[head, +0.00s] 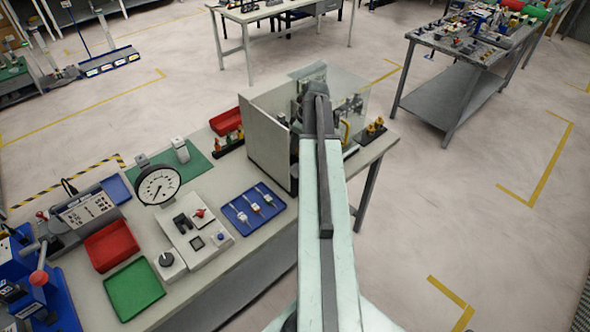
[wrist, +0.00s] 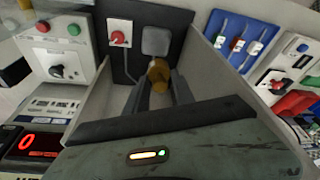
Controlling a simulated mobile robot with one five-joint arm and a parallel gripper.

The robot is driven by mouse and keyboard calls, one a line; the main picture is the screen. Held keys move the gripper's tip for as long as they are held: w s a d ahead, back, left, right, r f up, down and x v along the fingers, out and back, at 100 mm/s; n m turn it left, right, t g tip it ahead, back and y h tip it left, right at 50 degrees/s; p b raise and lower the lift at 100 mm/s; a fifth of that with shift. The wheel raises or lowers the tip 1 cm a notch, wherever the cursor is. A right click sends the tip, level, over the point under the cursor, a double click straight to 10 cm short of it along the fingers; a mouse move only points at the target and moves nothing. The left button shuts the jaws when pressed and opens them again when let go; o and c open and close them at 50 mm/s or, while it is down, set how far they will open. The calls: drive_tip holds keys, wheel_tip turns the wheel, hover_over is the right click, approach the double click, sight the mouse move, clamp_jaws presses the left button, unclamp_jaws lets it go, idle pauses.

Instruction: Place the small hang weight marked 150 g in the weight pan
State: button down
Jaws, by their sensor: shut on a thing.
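My gripper (wrist: 161,88) is shut on a brass-coloured weight (wrist: 159,71) between its two dark fingers. Its marking cannot be read. In the wrist view a pale grey square plate (wrist: 156,41) shows just beyond the weight, against a dark panel; I cannot tell whether it is the weight pan or whether the weight touches it. In the head view my arm reaches into a pale-walled enclosure (head: 268,140), and the arm hides the fingertips and the weight.
Pale walls (wrist: 215,75) stand close on both sides of the gripper. A red-digit display (wrist: 42,142) is at lower left, and a red switch (wrist: 118,38) is on the dark panel. A blue tray (head: 253,208) with tools lies left of the enclosure; small black-and-yellow items (head: 375,128) stand right.

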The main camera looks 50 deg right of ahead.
drive_tip(key=b, duration=1)
approach(293, 170)
drive_tip(key=x, duration=0.5)
drive_tip(key=shift+s+f, duration=0.1)
drive_tip(key=shift+f, duration=0.1)
drive_tip(key=shift+r, duration=0.25)
drive_tip(key=shift+f, duration=0.2)
drive_tip(key=c, duration=1.1)
unclamp_jaws()
drive_tip(key=shift+o, duration=0.2)
